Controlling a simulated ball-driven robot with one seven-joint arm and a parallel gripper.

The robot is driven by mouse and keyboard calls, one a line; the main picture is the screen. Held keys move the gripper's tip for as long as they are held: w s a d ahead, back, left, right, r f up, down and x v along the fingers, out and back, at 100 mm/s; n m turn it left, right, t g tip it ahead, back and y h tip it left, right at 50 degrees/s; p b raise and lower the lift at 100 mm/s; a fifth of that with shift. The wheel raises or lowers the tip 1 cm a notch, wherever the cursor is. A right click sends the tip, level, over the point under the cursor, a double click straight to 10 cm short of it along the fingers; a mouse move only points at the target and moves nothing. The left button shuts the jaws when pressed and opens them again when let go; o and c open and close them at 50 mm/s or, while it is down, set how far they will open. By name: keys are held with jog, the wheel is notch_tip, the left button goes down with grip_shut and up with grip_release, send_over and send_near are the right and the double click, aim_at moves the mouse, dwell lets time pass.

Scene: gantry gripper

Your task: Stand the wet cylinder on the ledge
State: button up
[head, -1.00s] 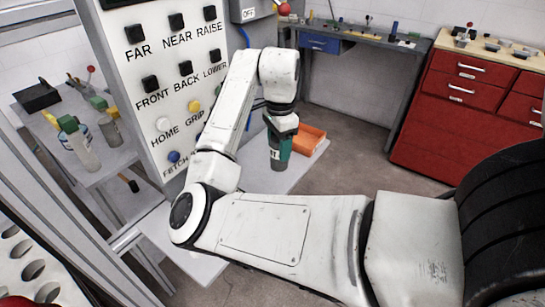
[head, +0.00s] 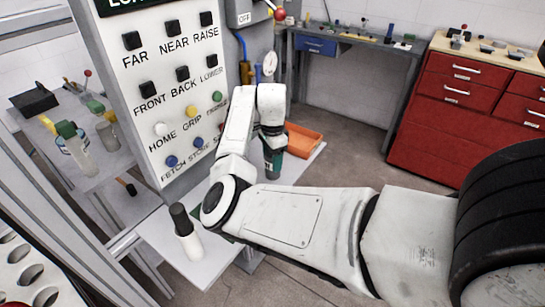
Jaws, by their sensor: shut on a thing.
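My gripper (head: 272,142) points down beside the right edge of the control panel. It is shut on a dark green cylinder (head: 273,166), which hangs roughly upright just below the wrist. Its fingers are small and dark, and I cannot see whether it looks wet. The pale grey ledge (head: 305,168) runs along the foot of the panel, partly behind my arm. I cannot tell whether the cylinder's bottom touches it.
An orange tray (head: 303,138) sits on the ledge just right of the held cylinder. The control panel (head: 160,85) with labelled buttons rises close behind my arm. Bottles (head: 75,150) stand on a side shelf at left. A red drawer cabinet (head: 460,90) stands far right.

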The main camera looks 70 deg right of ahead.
jog(key=shift+f, duration=0.15)
jog(key=o, duration=1.4)
notch_tip(320, 180, up, 12)
jog(key=shift+r+b, duration=0.15)
jog(key=shift+b, duration=0.6)
